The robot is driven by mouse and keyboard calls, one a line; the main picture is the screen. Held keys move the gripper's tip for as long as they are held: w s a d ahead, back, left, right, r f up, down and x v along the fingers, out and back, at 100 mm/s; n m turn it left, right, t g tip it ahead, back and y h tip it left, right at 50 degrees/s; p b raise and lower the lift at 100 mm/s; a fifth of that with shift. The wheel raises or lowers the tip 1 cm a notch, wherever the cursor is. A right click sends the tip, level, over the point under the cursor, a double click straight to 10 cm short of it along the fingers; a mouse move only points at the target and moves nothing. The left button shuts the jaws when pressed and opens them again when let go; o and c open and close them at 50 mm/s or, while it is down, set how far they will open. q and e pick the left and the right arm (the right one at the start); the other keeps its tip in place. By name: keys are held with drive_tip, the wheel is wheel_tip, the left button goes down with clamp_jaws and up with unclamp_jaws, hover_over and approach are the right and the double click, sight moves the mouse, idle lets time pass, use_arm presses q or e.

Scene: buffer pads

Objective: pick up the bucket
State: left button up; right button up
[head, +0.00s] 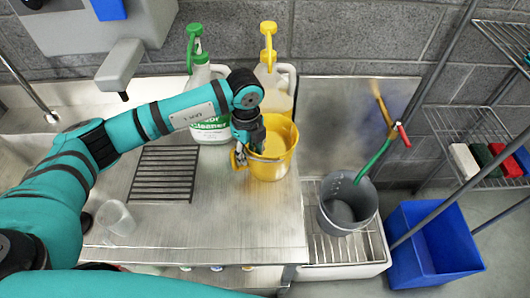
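A yellow bucket (271,167) stands upright on the steel counter (240,221). My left gripper (249,148) reaches down at the bucket's left rim. Its dark fingers overlap the rim and partly hide it, with a small yellow piece showing just left of them. I cannot tell whether the fingers are closed on the rim. A second, grey bucket (348,214) sits lower, on a grate to the right of the counter. My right gripper is not in view.
A white jug with a green pump (211,120) and one with a yellow pump (275,84) stand behind the bucket. A dark rack (164,174) and a clear cup (116,218) lie left. A blue bin (436,244) stands right. The counter's front middle is clear.

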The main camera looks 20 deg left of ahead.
use_arm(q)
clamp_jaws()
drive_tip(key=shift+w+r, duration=0.1)
idle(0.3)
drive_tip(key=shift+r, duration=0.15)
